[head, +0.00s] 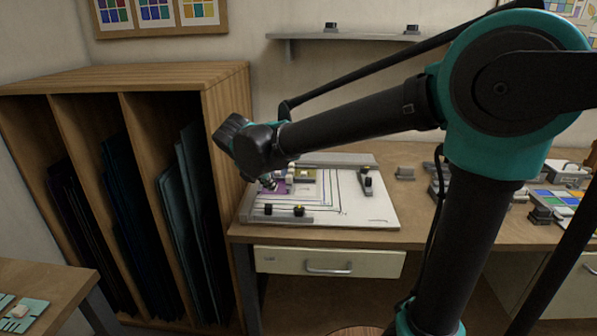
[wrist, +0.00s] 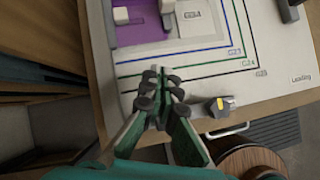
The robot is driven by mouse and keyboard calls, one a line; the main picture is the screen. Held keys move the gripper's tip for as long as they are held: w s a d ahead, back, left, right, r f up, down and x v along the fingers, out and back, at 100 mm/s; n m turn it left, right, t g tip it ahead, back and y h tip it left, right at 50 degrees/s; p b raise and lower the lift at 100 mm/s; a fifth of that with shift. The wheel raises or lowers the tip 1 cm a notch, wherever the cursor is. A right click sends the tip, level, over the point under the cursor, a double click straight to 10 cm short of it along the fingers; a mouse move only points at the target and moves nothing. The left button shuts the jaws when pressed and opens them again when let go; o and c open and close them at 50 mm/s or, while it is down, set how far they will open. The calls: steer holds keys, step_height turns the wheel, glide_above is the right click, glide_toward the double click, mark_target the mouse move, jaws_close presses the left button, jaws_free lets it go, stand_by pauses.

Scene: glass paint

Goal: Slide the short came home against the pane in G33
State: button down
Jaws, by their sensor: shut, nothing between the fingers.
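The purple pane (wrist: 128,34) lies on the white board (wrist: 285,65) in the wrist view, with a pale block (wrist: 121,15) on it. It also shows in the head view (head: 281,188). A narrow grey bar (wrist: 167,14) runs along the purple pane's right side; I cannot tell whether it is the short came or whether it touches the pane. A grey patch with a small label (wrist: 192,15) lies right of it; the label is too small to read surely. My gripper (wrist: 160,76) is shut and empty, over the board's printed lines just below the pane.
Dark blocks (head: 299,210) stand along the board's front strip (head: 285,219); a yellow-marked one (wrist: 220,106) is right of my gripper. Another dark block (head: 367,181) stands at the board's right. A wooden rack (head: 226,105) of glass sheets is at left. The board's front right is clear.

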mark_target(288, 177)
steer(key=shift+s+a, duration=0.15)
steer(key=shift+w+n, duration=0.2)
steer(key=shift+n, duration=0.1)
steer(key=w+d, duration=0.1)
steer(key=w, duration=0.2)
steer(key=w+d, duration=0.1)
steer(key=w, duration=0.3)
steer(key=w+d, duration=0.2)
steer(key=w, duration=0.1)
steer(key=shift+w+d, duration=0.1)
steer(key=shift+w, duration=0.25)
steer(key=shift+f, duration=0.8)
steer(key=shift+s, duration=0.1)
steer(key=shift+s, duration=0.3)
